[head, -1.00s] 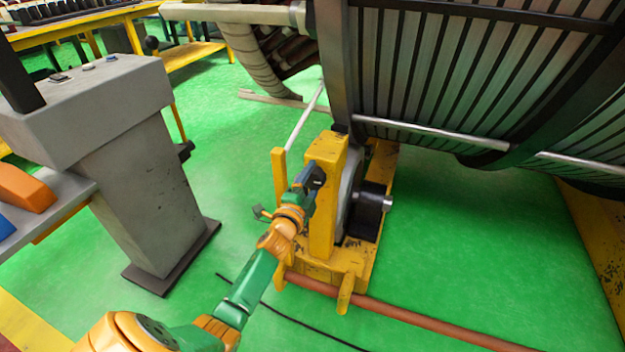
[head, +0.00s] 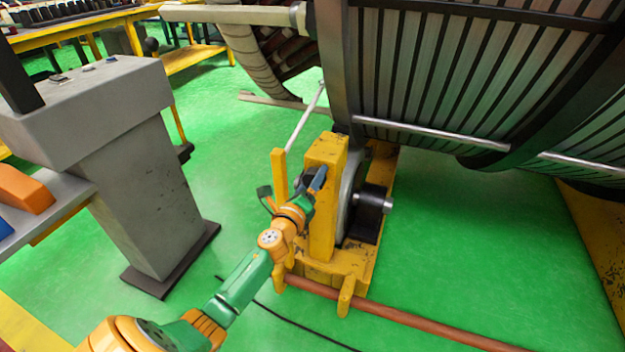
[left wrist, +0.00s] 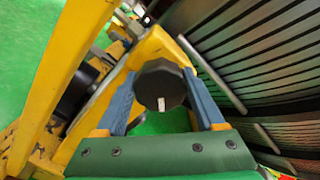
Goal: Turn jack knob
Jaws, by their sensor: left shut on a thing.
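The jack is a yellow steel stand (head: 327,205) on the green floor, under the big ribbed stator (head: 440,75). In the left wrist view the black faceted jack knob (left wrist: 160,84), with a small white mark, sits between the two blue fingers. My left gripper (head: 318,182) is at the stand's upper left side; in the left wrist view (left wrist: 160,100) its fingers are shut on the knob from both sides. In the head view the knob is hidden behind the gripper. My right gripper is not in view.
A grey console (head: 135,165) stands at the left. A reddish-brown pipe (head: 420,323) runs along the floor in front of the stand, with a black cable (head: 300,328) near it. A thin silver rod (head: 306,118) rises behind the stand. Open green floor lies to the right.

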